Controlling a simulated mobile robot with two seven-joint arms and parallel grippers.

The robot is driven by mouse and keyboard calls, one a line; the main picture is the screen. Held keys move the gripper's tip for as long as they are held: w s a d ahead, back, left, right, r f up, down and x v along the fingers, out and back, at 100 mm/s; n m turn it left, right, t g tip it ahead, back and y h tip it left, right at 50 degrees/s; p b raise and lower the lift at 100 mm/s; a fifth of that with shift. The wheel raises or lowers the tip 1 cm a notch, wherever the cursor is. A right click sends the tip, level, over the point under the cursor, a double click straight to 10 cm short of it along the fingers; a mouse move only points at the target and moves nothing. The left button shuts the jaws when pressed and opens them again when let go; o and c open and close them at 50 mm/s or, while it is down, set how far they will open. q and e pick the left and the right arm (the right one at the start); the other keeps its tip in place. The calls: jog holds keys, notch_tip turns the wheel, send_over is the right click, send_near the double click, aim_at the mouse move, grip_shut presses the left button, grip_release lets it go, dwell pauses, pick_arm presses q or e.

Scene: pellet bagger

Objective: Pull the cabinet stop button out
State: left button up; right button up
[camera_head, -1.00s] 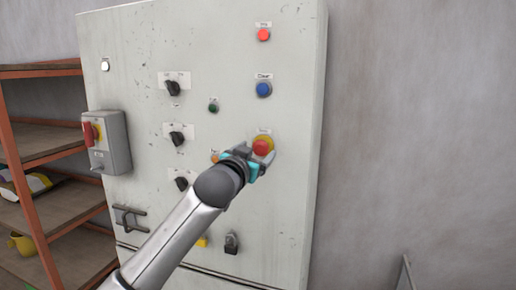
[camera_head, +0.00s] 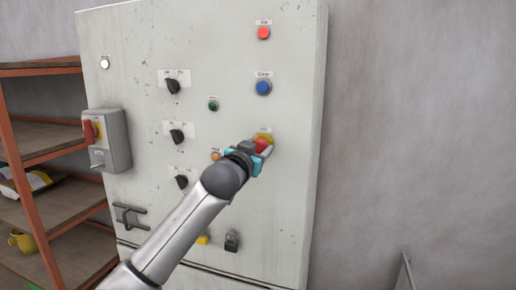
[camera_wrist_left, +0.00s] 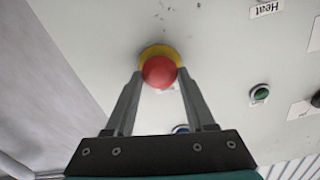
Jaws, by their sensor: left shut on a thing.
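The cabinet stop button is a red mushroom head (camera_head: 262,146) on a yellow collar, on the right part of the grey cabinet door (camera_head: 225,60). My left gripper (camera_head: 256,152) reaches it from the lower left and partly covers it in the head view. In the left wrist view the red button (camera_wrist_left: 159,72) sits between the tips of the two fingers (camera_wrist_left: 158,80), with its yellow ring behind it against the panel. The left gripper is shut on the button. My right gripper is not in view.
A blue button (camera_head: 264,88) and a red one (camera_head: 264,33) sit above the stop button. Black selector knobs (camera_head: 177,136) are to the left. A grey switch box (camera_head: 108,141) juts from the cabinet's left side. Orange shelving (camera_head: 40,150) stands left; plain wall is right.

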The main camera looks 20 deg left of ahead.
pick_arm(q)
grip_shut()
